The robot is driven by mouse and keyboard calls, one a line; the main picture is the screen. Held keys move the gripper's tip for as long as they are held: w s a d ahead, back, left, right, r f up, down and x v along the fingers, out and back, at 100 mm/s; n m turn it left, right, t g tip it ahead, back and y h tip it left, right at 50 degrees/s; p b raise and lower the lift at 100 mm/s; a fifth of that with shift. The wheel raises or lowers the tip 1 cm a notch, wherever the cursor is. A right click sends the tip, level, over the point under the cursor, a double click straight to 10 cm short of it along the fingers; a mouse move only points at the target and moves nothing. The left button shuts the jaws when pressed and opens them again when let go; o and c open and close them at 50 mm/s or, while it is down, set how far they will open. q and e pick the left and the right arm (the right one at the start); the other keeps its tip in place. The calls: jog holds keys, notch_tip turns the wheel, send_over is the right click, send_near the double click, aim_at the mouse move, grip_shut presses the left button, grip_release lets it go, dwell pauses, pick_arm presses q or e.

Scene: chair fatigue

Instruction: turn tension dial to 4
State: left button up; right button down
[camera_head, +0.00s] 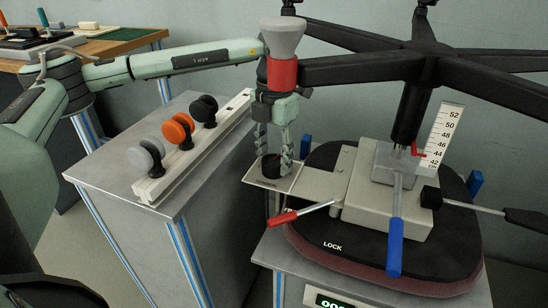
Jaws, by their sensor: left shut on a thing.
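The tension dial (271,166) is a small black knob on a pale plate (287,182) at the left end of the upturned chair's mechanism. My left gripper (274,155) points straight down over it, with its two grey fingers shut on the knob from either side. The fingers hide part of the knob, and the dial's marks are too small to read. My right gripper is not in view.
The upturned chair has its black legs (355,68) overhead and a grey mechanism (384,205) with red, blue and black levers close by. A white scale (444,135) stands behind. At left, a grey cabinet (120,180) bears a caster rack (172,178).

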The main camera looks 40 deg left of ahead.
aim_at(274, 160)
pick_arm(q)
jog(key=m+b, duration=0.1)
jog(key=m, duration=0.3)
jog(key=shift+m, duration=1)
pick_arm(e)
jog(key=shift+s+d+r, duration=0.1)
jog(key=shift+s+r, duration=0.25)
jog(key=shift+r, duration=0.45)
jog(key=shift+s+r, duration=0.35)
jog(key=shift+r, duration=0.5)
pick_arm(q)
jog(key=o, duration=1.2)
jog(key=shift+c, duration=0.2)
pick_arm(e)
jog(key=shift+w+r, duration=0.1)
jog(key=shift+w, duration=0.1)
pick_arm(q)
notch_tip(274, 160, up, 12)
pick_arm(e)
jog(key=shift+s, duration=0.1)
